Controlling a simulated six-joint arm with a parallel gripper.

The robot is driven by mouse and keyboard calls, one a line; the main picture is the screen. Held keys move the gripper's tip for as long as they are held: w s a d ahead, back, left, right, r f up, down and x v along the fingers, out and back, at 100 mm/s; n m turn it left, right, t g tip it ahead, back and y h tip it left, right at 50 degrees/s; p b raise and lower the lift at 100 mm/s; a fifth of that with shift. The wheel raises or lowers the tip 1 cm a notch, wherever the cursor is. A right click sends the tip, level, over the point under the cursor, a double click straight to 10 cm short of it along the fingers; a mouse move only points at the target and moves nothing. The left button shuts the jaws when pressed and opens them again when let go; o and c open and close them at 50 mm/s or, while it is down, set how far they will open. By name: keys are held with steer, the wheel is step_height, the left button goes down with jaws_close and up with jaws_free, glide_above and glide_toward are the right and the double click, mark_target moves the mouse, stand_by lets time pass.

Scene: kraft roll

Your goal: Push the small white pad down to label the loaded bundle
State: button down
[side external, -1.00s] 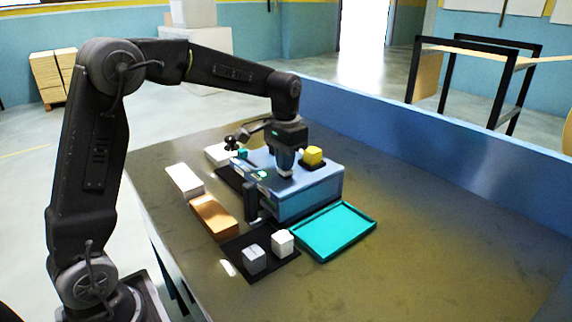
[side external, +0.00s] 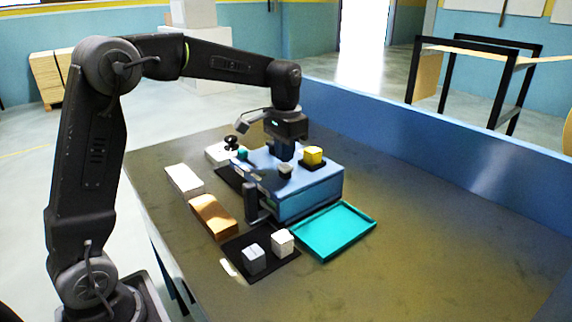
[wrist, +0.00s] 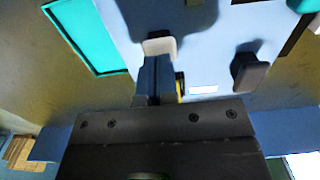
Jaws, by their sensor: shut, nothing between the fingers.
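The blue machine (side external: 308,200) stands on the table. The small white pad (side external: 285,169) sits on its top, and the yellow block (side external: 313,155) stands just behind it to the right. My gripper (side external: 284,158) is shut and empty, pointing down a little above and behind the pad. In the wrist view, the white pad (wrist: 160,46) shows just beyond my shut fingertips (wrist: 157,60). Only a yellow sliver shows beside the fingers there. I cannot make out a loaded bundle or a label on it.
A teal tray (side external: 372,222) lies at the machine's front right. Two pale blocks (side external: 254,259) stand on a black mat (side external: 232,244). An orange-brown block (side external: 210,216) and a white block (side external: 184,180) lie to the left. The right side of the table is clear.

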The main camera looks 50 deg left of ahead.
mark_target(284, 167)
steer(key=shift+r, duration=1.95)
steer(key=shift+s+d+r, duration=0.2)
steer(key=shift+s, duration=0.1)
steer(key=s+d+r+t, duration=0.1)
steer(key=s+d+t, duration=0.15)
steer(key=s, duration=0.35)
steer(key=s+d+r+t, duration=0.1)
steer(key=s+d+r, duration=0.15)
steer(key=s, duration=0.35)
steer(key=s+d+f+t, duration=0.1)
steer(key=s+f, duration=0.2)
steer(key=s, duration=0.2)
steer(key=s+d+f+t, duration=0.1)
steer(key=s+d+f, duration=0.1)
steer(key=s, duration=0.4)
steer(key=shift+s+d+f, duration=0.2)
steer(key=shift+d+f, duration=0.05)
steer(key=shift+f, duration=0.3)
